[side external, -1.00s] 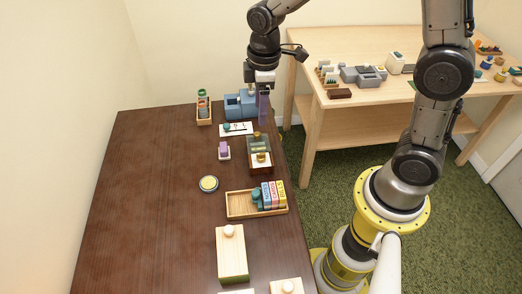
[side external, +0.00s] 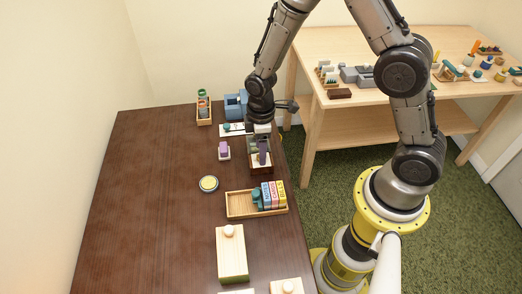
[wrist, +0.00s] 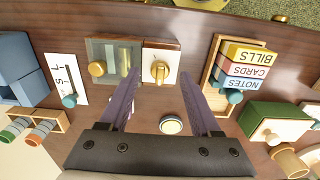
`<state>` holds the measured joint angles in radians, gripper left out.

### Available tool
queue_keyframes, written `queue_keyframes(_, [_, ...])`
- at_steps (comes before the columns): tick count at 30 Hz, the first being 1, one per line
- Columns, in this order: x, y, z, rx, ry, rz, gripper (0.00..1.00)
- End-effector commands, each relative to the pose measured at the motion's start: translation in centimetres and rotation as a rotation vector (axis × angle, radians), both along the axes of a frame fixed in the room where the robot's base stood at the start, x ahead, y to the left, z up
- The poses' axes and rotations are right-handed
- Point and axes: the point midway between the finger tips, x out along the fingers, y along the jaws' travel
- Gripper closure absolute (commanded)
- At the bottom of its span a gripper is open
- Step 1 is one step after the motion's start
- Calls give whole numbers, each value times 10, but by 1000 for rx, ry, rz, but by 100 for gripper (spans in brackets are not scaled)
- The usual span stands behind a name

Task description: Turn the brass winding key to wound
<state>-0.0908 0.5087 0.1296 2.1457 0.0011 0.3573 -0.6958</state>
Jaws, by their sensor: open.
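The brass winding key (wrist: 160,71) stands on the white face of a small wooden box (wrist: 176,50). In the wrist view its grip looks roughly upright in the picture; I cannot read any wound mark. My gripper (wrist: 158,80) is open, its two purple fingers spread to the left and right of the key, with nothing between them. In the side view my gripper (side external: 260,148) hangs above that box (side external: 262,170) and hides most of the key. I cannot tell the height left between fingertips and key.
Left of the key box in the wrist view is a green box with a brass knob (wrist: 97,68), then a white panel with a teal knob (wrist: 69,100). To the right is a wooden tray of labelled blocks (wrist: 216,72). A round yellow-rimmed disc (side external: 208,183) lies on the dark table (side external: 150,190).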

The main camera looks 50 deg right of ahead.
Motion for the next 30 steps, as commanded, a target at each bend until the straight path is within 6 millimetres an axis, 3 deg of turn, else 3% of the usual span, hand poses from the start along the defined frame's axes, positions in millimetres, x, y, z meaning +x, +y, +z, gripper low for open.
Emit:
queue_keyframes(5, [-1,0,-11,0,1,0,36])
queue_keyframes(13, [0,0,-11,0,0,0,36])
queue_keyframes(24, [0,0,-11,0,0,0,100])
queue_keyframes(30, [0,0,-11,0,0,-1,100])
